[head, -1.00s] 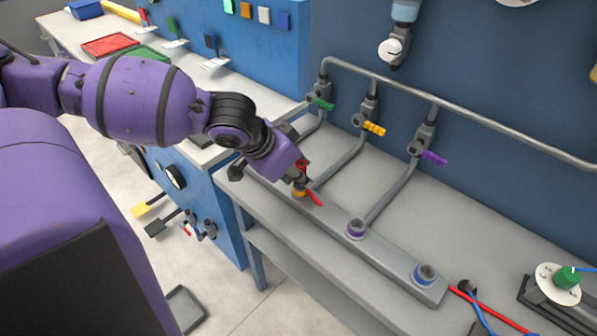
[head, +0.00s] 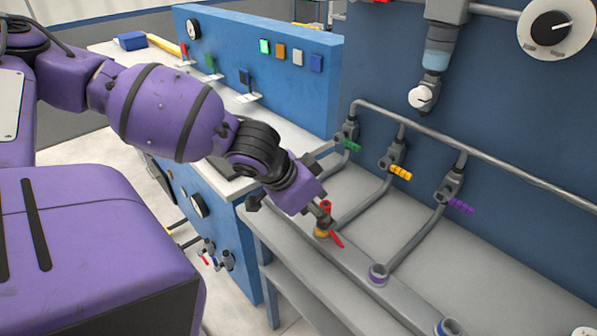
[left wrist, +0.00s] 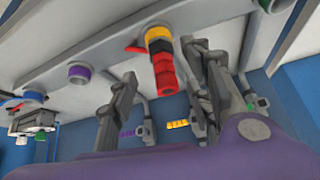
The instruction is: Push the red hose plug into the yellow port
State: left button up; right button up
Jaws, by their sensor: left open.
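The red plug (head: 326,206) stands on the yellow port (head: 321,233) of the grey manifold, in line with it. In the left wrist view the red ribbed plug (left wrist: 164,72) has a black collar against the yellow port (left wrist: 158,36). A thin red piece sticks out beside the port. My left gripper (left wrist: 160,62) is open, with one finger on each side of the plug and gaps showing in the left wrist view. In the head view the left gripper (head: 320,214) is at the plug and partly hides it. My right gripper is not in view.
A purple port (head: 378,273) and a blue port (head: 449,327) sit further along the manifold. Grey pipes with green, yellow and purple valve handles (head: 460,206) rise behind it. A blue panel (head: 258,55) stands behind the left bench. The grey bench behind the manifold is largely clear between pipes.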

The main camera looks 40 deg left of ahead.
pick_arm(q)
jog(key=v, duration=0.9)
jog(key=shift+a, duration=0.15)
jog(key=shift+s+r, duration=0.1)
jog(key=shift+s, duration=0.05)
